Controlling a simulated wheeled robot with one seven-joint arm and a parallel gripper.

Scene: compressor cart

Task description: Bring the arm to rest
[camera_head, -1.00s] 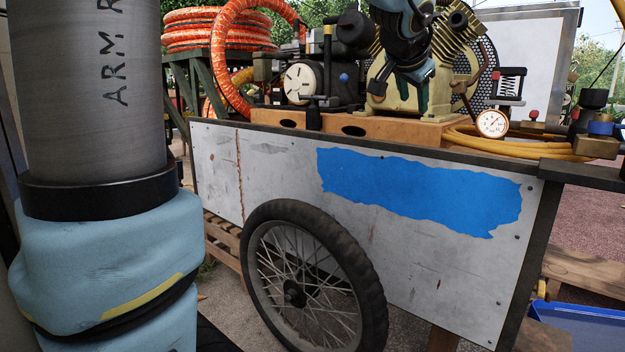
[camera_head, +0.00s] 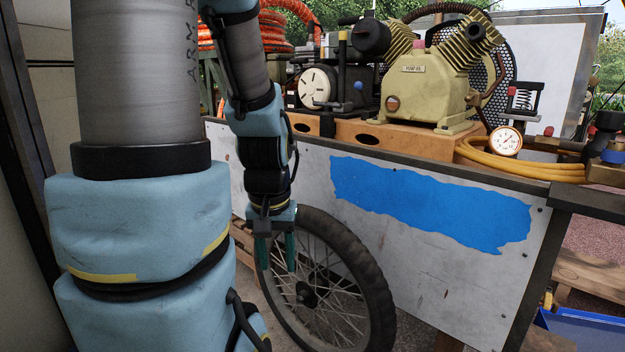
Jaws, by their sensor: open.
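My gripper (camera_head: 276,254) points straight down in front of the cart's side panel, near the top left of the spoked wheel (camera_head: 322,290). Its two green fingers are apart, with nothing between them. My forearm hangs down above it, left of the compressor (camera_head: 428,88). The cart (camera_head: 450,275) has a grey side panel with a torn blue patch (camera_head: 430,203). My large arm link fills the left of the view and hides part of the cart's left end.
On the cart top stand a white round dial (camera_head: 315,87), a pressure gauge (camera_head: 506,142) and a coiled yellow hose (camera_head: 520,168). Orange hose (camera_head: 275,30) is coiled behind. A blue bin (camera_head: 585,330) is at lower right. A dark post stands at the far left.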

